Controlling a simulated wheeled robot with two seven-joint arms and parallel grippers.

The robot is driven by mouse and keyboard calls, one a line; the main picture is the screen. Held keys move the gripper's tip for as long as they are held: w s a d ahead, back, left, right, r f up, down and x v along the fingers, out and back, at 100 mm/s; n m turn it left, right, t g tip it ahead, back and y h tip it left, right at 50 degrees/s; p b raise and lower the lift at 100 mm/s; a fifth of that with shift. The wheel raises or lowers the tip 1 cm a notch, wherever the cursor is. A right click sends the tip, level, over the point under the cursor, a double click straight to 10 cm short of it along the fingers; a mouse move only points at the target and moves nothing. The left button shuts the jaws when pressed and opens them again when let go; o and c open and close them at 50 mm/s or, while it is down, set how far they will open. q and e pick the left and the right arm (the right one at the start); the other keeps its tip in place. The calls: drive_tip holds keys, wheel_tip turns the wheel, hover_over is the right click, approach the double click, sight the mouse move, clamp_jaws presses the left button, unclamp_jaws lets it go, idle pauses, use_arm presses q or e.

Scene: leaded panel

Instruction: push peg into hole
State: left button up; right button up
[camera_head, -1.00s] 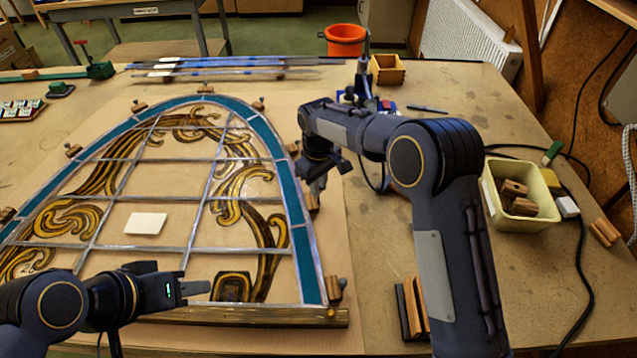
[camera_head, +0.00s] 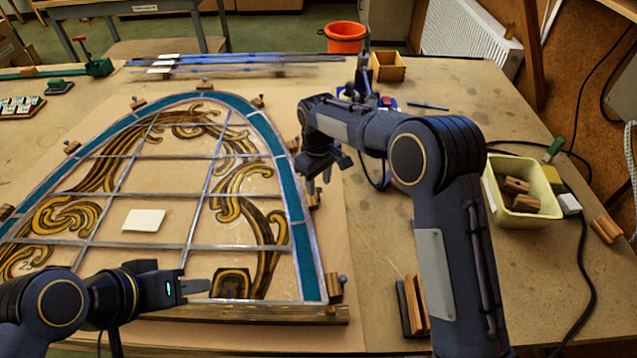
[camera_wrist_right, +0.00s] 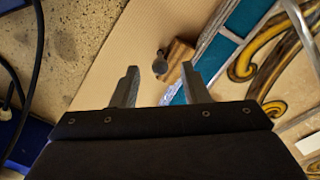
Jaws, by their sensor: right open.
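A dark peg with a round head (camera_wrist_right: 159,64) stands at a small wooden block (camera_wrist_right: 180,54) beside the panel's teal border in the right wrist view. Whether its tip sits in a hole is hidden. My right gripper (camera_wrist_right: 159,71) is open, with its two fingers apart on either side of the peg's head in that view and nothing visibly gripped. In the head view my right gripper (camera_head: 319,183) hangs at the panel's right edge. My left gripper (camera_head: 203,287) is over the panel's lower edge, seen side-on, so its opening does not show.
The leaded panel (camera_head: 190,246) lies on the table, ringed by several wooden blocks with pegs. A white card (camera_head: 144,220) lies on it. A cream tub (camera_head: 522,216) with wooden blocks stands at right. A small wooden box (camera_head: 387,67) and an orange bucket (camera_head: 345,38) are behind.

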sight(318, 187)
wheel_tip(318, 187, up, 6)
drive_tip(key=shift+f+b, duration=0.2)
drive_tip(key=shift+b, duration=0.2)
drive_tip(key=shift+r, duration=0.65)
drive_tip(key=s+d+r+m+t+y, duration=0.1)
drive_tip(key=s+d+r+m+y, duration=0.15)
drive_tip(key=s+d+r, duration=0.4)
drive_tip(key=s+d+r+m+t+y, duration=0.1)
drive_tip(key=s+d+r+m, duration=0.25)
drive_tip(key=s+d, duration=0.6)
drive_tip(key=s+d+f+m+t, duration=0.1)
drive_tip(key=s+d+f+m, duration=0.1)
drive_tip(key=s, duration=0.7)
drive_tip(key=s+d+f+m+t, duration=0.2)
drive_tip(key=s+f, duration=0.1)
drive_tip(key=s, duration=0.5)
drive_tip(key=shift+s+d+f+m+t, duration=0.15)
drive_tip(key=shift+s+d+m+t, duration=0.15)
drive_tip(key=shift+s+d+m, duration=0.1)
